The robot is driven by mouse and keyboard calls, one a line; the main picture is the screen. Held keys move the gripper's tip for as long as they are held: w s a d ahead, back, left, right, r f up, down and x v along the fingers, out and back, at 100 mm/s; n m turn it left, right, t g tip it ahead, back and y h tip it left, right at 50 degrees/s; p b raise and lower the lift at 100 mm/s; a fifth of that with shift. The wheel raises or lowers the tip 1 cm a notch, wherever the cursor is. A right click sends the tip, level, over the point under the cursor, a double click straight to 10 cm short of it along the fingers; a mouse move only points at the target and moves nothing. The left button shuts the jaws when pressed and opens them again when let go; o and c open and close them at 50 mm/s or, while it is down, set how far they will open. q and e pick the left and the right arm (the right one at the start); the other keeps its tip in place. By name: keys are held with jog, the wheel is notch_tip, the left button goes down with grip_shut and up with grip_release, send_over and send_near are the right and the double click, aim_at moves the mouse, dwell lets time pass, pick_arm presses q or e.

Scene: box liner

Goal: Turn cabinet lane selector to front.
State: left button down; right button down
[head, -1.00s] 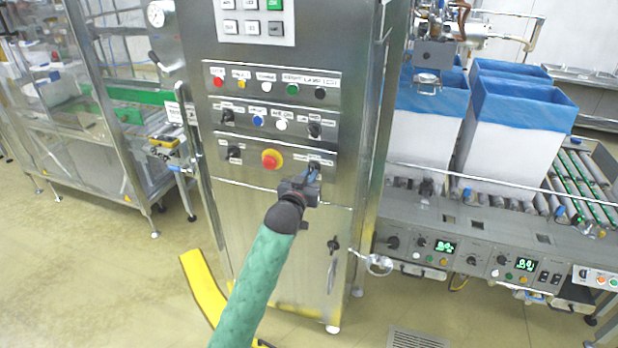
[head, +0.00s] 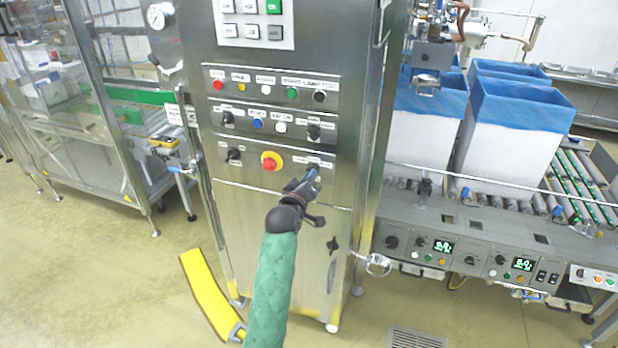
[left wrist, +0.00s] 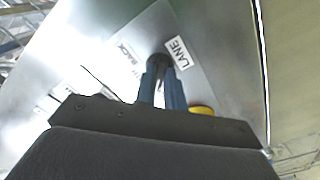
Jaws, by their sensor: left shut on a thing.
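The steel control cabinet (head: 285,215) stands in the middle of the head view. Its lane selector, a dark knob (left wrist: 158,60), is at the right of the lowest control row. In the left wrist view a "LANE" label (left wrist: 177,53) and a "BACK" label (left wrist: 129,53) sit beside it. My left gripper (head: 312,174) is shut on this knob, and its blue fingers (left wrist: 162,82) hide most of it. Which way the knob points is hard to tell. My right gripper is not in view.
A red emergency button with a yellow collar (head: 271,161) sits just left of the selector. Another black selector (head: 314,131) is above it, and a black knob (head: 234,154) is at the row's left end. A door handle (head: 332,262) is below. Blue-lined boxes (head: 508,135) stand right.

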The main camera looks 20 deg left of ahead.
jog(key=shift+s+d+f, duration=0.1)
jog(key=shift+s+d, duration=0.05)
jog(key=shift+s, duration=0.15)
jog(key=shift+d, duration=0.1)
